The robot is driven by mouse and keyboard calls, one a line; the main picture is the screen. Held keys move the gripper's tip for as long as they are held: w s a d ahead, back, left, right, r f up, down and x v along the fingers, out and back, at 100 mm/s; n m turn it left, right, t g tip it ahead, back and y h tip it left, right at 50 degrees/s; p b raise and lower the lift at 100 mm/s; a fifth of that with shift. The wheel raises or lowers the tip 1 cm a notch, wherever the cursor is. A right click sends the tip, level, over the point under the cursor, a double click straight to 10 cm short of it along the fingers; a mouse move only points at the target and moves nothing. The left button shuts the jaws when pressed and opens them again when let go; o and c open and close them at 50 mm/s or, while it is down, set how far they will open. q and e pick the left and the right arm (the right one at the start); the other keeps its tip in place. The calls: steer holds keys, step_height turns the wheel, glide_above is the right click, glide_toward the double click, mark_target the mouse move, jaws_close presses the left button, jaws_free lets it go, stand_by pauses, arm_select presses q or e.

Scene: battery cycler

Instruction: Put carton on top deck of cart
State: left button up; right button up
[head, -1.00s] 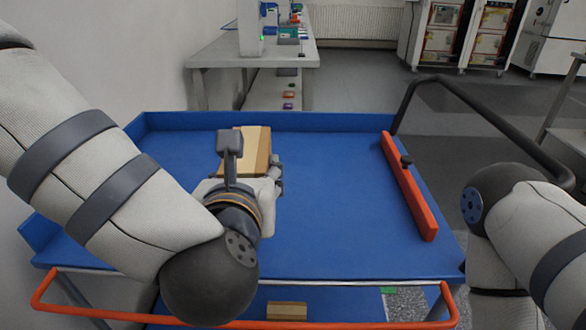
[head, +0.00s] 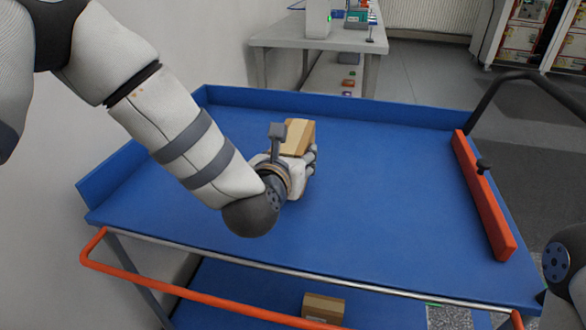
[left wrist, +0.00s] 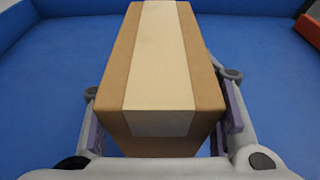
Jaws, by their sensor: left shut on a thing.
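The carton (head: 299,136) is a brown box with a paler band of tape. My left gripper (head: 304,160) is shut on it, over the blue top deck (head: 350,215) of the cart. In the left wrist view the carton (left wrist: 162,70) sits between the two finger pads, with the blue deck (left wrist: 60,110) behind and around it. I cannot tell whether the carton touches the deck. My right gripper is not in view; only part of my right arm shows at the lower right.
A second brown box (head: 323,308) lies on the cart's lower shelf. An orange bar (head: 484,200) lies along the deck's right side, near the black handle (head: 520,78). The deck has a raised rim (head: 330,106) at the back. A workbench (head: 310,36) stands behind.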

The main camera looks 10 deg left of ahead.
arm_select(q)
steer(key=shift+f, duration=1.65)
steer(key=o, duration=1.6)
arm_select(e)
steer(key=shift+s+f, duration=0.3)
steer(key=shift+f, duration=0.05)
arm_select(q)
steer(key=shift+o, duration=0.2)
steer(key=shift+s+r, duration=0.2)
steer(key=shift+r, duration=0.1)
steer(key=p+v, duration=0.1)
steer(key=v, duration=1)
steer(key=shift+s, duration=0.35)
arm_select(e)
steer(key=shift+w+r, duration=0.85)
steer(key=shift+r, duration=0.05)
